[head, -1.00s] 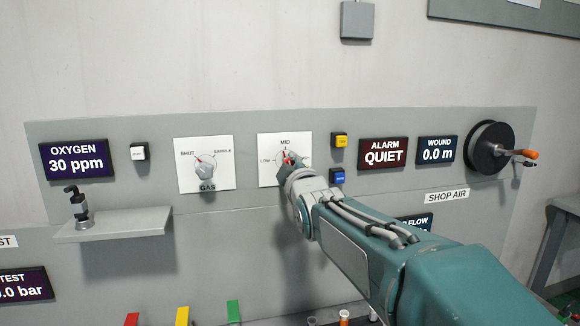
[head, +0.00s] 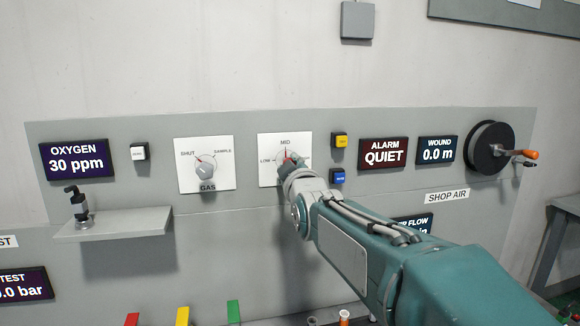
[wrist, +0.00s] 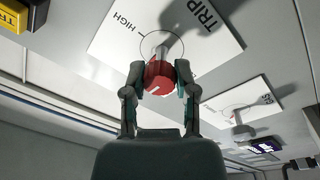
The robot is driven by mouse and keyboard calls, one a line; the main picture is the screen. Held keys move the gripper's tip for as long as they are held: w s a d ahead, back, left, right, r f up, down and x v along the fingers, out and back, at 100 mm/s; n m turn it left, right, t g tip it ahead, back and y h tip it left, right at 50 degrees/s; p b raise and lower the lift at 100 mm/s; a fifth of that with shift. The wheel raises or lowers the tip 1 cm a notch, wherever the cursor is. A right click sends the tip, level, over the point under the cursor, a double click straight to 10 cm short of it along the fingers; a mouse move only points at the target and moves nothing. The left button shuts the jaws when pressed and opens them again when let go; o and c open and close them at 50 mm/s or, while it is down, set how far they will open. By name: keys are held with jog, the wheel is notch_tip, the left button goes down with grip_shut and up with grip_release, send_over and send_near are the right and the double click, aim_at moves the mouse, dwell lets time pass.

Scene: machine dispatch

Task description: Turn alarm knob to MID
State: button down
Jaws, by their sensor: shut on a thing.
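The alarm knob (wrist: 158,78) is red with a white pointer mark and sits on a white dial plate (head: 266,140) labelled LOW and MID in the head view. In the wrist view the plate (wrist: 205,38) shows HIGH and TRIP. My gripper (wrist: 158,72) is shut on the red knob, one finger on each side. In the head view my gripper (head: 287,165) covers most of the knob, and only a bit of red with the pointer shows below MID. The alarm display (head: 383,152) reads QUIET.
A gas knob (head: 206,164) on its own plate is to the left. A yellow button (head: 340,140) and a blue button (head: 338,177) sit close on the right. A reel with a crank (head: 490,148) is at the far right. A small shelf (head: 115,226) juts out at left.

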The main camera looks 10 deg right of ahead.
jog(key=c, duration=0.5)
grip_release()
jog(key=shift+w+f, duration=0.1)
jog(key=shift+f, duration=0.25)
jog(key=shift+o, duration=0.5)
jog(key=shift+a+r, duration=0.1)
jog(key=shift+r, duration=0.05)
jog(key=s+f, duration=0.1)
jog(key=s, duration=1.1)
jog(key=s+f+m+g, duration=0.9)
jog(key=s+f+g, duration=0.4)
jog(key=s+f, duration=0.8)
notch_tip(320, 180, down, 2)
jog(key=shift+f, duration=0.1)
